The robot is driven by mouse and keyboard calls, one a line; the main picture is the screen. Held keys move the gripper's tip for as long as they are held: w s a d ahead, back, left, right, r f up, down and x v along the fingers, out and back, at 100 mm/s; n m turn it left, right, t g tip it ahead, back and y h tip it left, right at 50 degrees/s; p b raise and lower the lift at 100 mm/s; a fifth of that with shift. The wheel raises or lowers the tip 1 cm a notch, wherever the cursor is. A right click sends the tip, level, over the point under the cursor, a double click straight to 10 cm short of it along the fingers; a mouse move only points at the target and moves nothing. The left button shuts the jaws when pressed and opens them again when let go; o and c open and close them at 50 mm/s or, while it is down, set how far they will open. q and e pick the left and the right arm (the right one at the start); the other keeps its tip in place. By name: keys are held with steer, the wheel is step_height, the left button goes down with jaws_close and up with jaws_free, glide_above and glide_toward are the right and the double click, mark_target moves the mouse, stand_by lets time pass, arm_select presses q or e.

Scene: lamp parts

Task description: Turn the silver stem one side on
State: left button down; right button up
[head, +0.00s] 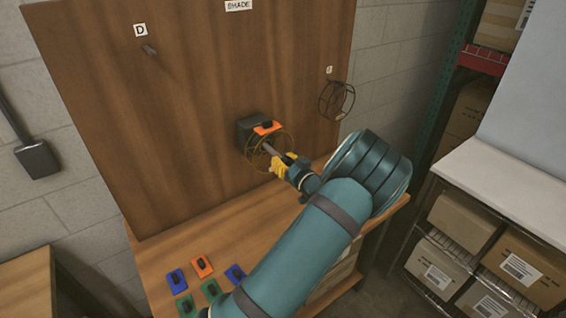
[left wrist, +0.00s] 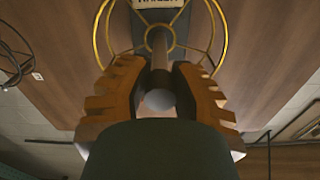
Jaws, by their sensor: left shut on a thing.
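The silver stem (head: 269,149) sticks out of a dark box (head: 249,131) fixed to the upright wooden board. A yellow wire frame (head: 251,158) surrounds it. My left gripper (head: 282,165) is shut on the outer part of the stem. In the left wrist view the stem (left wrist: 159,48) runs between the orange-yellow fingers of my left gripper (left wrist: 158,92), and its rounded end shows nearer the camera. The yellow wire frame (left wrist: 109,35) shows around it there. An orange plate (head: 267,128) with a dark knob sits on top of the box. My right gripper is not seen.
A black wire cage (head: 336,101) hangs on the board at right, and a bare peg (head: 149,50) sits below a D label. Several coloured plates with dark knobs, one orange (head: 202,267), lie on the bench. A shelf with cartons (head: 463,220) stands at right.

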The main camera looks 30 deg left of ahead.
arm_select(q)
steer(key=shift+f+n+b, duration=0.2)
steer(key=shift+n+b, duration=0.4)
steer(key=n+b, duration=0.6)
steer(key=b, duration=0.1)
steer(key=shift+f+n, duration=0.1)
steer(key=shift+n, duration=0.3)
steer(key=shift+r+n+b, duration=0.2)
steer(key=shift+n+b, duration=1.4)
steer(key=shift+b, duration=0.05)
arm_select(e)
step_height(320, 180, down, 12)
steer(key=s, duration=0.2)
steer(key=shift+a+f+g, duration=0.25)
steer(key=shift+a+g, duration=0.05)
arm_select(q)
steer(key=c, duration=0.7)
jaws_free()
steer(key=shift+c, duration=0.2)
steer(key=v, duration=1.2)
steer(key=shift+d, duration=0.1)
